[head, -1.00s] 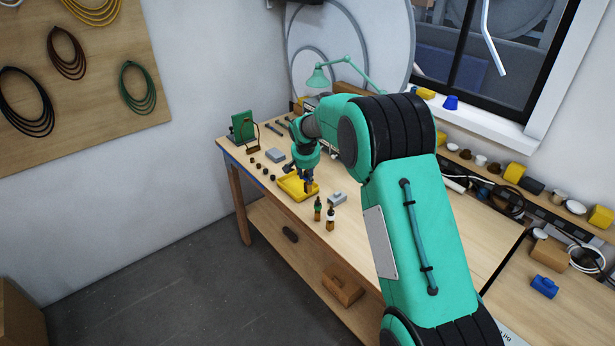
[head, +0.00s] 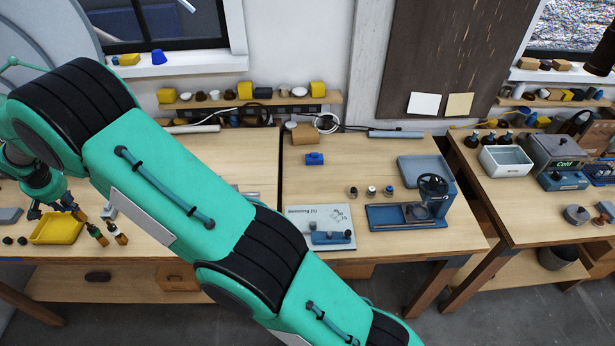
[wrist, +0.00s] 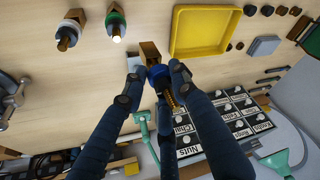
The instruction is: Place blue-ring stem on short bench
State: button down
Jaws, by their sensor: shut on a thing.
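My gripper (wrist: 154,80) is shut on the blue-ring stem (wrist: 150,52), a brass piece with a blue ring, seen between its fingers in the wrist view. In the head view my gripper (head: 66,205) is at the far left, by the yellow tray (head: 40,240), above the long bench. A green-ring stem (head: 97,234) and a white-ring stem (head: 116,233) stand beside the tray; they also show in the wrist view. A shorter bench top (head: 440,235) lies to the right, past a dark seam; I take it as the short bench.
The shorter bench carries a bending jig (head: 320,225), a blue press fixture (head: 400,215), a grey-blue tray (head: 425,170), a blue block (head: 315,159) and several small ringed pieces. Bare wood lies around them. My arm crosses in front of the long bench.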

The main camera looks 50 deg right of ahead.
jog(key=s+d+m+h+b, duration=0.15)
jog(key=s+d, duration=0.35)
jog(key=d, duration=0.9)
jog(key=s+d+m+b, duration=0.1)
jog(key=s+d+m, duration=0.3)
jog(key=d, duration=1.1)
jog(key=s+d+m+h+b, duration=0.1)
jog(key=s+d, duration=0.5)
jog(key=d, duration=0.8)
jog(key=s+d+f+m+g+b, duration=0.1)
jog(key=s+d+f+m, duration=0.2)
jog(key=s+d, duration=1.2)
jog(key=s+d+f+m+h+b, duration=0.1)
jog(key=s+d+f, duration=0.2)
jog(key=s, duration=0.7)
jog(key=s+d+f+m+g+h+b, duration=0.1)
jog(key=s+d+f, duration=0.3)
jog(key=s, duration=0.7)
jog(key=shift+s+d+m, duration=0.2)
jog(key=shift+d+m, duration=0.25)
jog(key=shift+m, duration=0.3)
jog(key=shift+w, duration=0.1)
jog(key=w+d+f, duration=0.1)
jog(key=w+d, duration=0.9)
jog(key=w, duration=0.2)
jog(key=shift+d+f, duration=0.3)
jog(key=shift+f, duration=0.1)
